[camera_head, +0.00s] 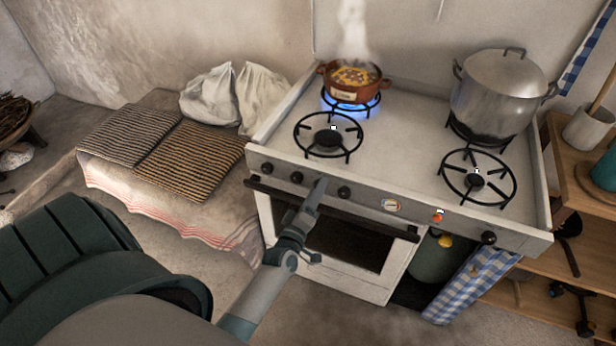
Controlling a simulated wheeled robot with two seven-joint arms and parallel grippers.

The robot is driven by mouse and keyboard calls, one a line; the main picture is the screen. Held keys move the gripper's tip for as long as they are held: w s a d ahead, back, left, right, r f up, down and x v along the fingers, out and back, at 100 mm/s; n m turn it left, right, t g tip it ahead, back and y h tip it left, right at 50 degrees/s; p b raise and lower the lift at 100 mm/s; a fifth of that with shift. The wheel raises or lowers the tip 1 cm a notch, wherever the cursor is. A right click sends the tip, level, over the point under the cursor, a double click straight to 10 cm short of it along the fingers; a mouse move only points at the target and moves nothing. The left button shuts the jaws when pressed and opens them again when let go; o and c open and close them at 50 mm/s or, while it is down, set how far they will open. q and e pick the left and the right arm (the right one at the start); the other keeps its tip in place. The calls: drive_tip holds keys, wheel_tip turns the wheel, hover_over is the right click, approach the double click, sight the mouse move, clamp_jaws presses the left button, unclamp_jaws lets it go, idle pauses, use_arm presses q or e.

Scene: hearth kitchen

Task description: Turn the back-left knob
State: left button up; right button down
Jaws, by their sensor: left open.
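The white stove has a front panel (418,210) with black knobs: a far-left knob (267,168), a second knob (296,178), another knob (344,192) just right of my gripper, and a far-right knob (488,238). No readable label shows which one is the back-left knob. The back-left burner (351,106) has a blue flame under a steaming brown pot (353,91). My left gripper (319,186) is open, its fingers pointing up at the panel between the second knob and the one to its right. It hides that stretch of panel; contact cannot be told.
A large metal pot (497,92) stands on the back-right burner. The front-left burner (328,137) and front-right burner (477,179) are bare. A dark oven handle bar (375,221) runs below the panel. A bench with striped cushions (190,150) and white sacks (262,95) stands left.

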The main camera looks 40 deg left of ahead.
use_arm(q)
drive_tip(key=b+v, duration=0.3)
drive_tip(key=v, duration=1.4)
drive_tip(key=shift+s+b, duration=0.15)
drive_tip(key=shift+b, duration=0.2)
use_arm(e)
drive_tip(key=w+a+t, duration=0.2)
drive_tip(key=w+a, duration=0.2)
drive_tip(key=w, duration=0.5)
drive_tip(key=shift+w+f+t+y, duration=0.25)
drive_tip(key=shift+f+t+y, duration=0.05)
drive_tip(key=shift+t+y, duration=0.1)
use_arm(q)
drive_tip(key=shift+d, duration=0.1)
use_arm(e)
drive_tip(key=shift+s+f, duration=0.1)
drive_tip(key=shift+s, duration=0.2)
drive_tip(key=shift+w, duration=0.1)
